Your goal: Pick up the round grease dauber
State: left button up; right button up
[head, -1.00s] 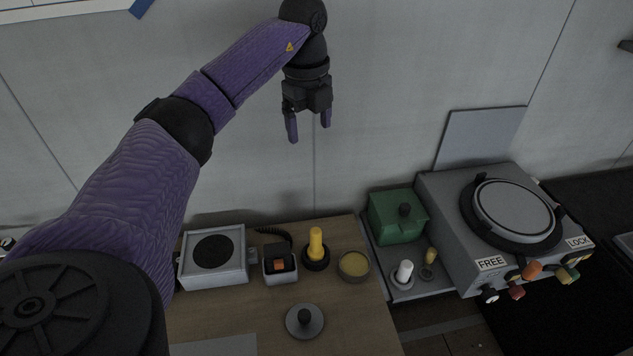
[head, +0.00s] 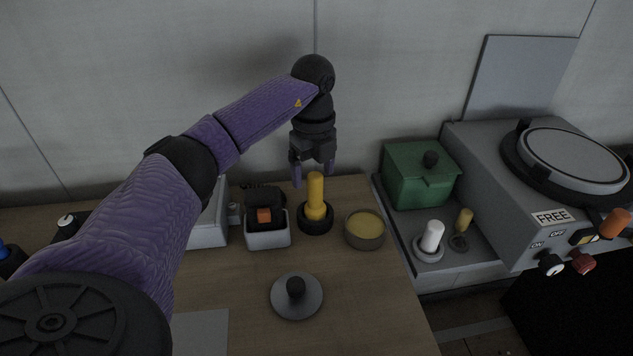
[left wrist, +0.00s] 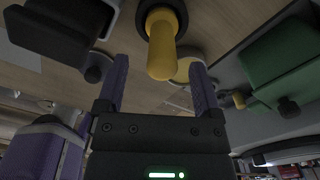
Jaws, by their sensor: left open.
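The round grease dauber appears to be the upright yellow handle (head: 315,197) in a round black base (head: 316,221) on the wooden bench. My left gripper (head: 313,174) is open and empty, pointing down just above and behind the handle's top. In the left wrist view the yellow handle (left wrist: 162,45) shows between and a little past the two fingers of the left gripper (left wrist: 158,66). I cannot tell whether a finger touches it. The dauber's lower end is hidden in the base. My right gripper is not in view.
A tin of yellow grease (head: 365,229) stands right of the dauber, a box with an orange part (head: 267,232) left. A grey disc with a knob (head: 297,297) lies in front. A green box (head: 420,175) and a white peg (head: 431,237) stand on the right tray.

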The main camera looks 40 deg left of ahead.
aim_at(315, 187)
pick_arm(q)
notch_tip(315, 187, down, 4)
jog(key=shift+d+b, duration=0.15)
jog(key=shift+b, duration=0.6)
jog(key=shift+w+f, duration=0.1)
jog(key=shift+f, duration=0.15)
jog(key=shift+r, duration=0.15)
jog(key=shift+c, duration=1.4)
grip_shut()
notch_tip(315, 187, up, 10)
jog(key=p, duration=0.3)
jog(key=shift+f+p, duration=0.25)
jog(key=shift+p, duration=0.15)
jog(key=shift+r, duration=0.25)
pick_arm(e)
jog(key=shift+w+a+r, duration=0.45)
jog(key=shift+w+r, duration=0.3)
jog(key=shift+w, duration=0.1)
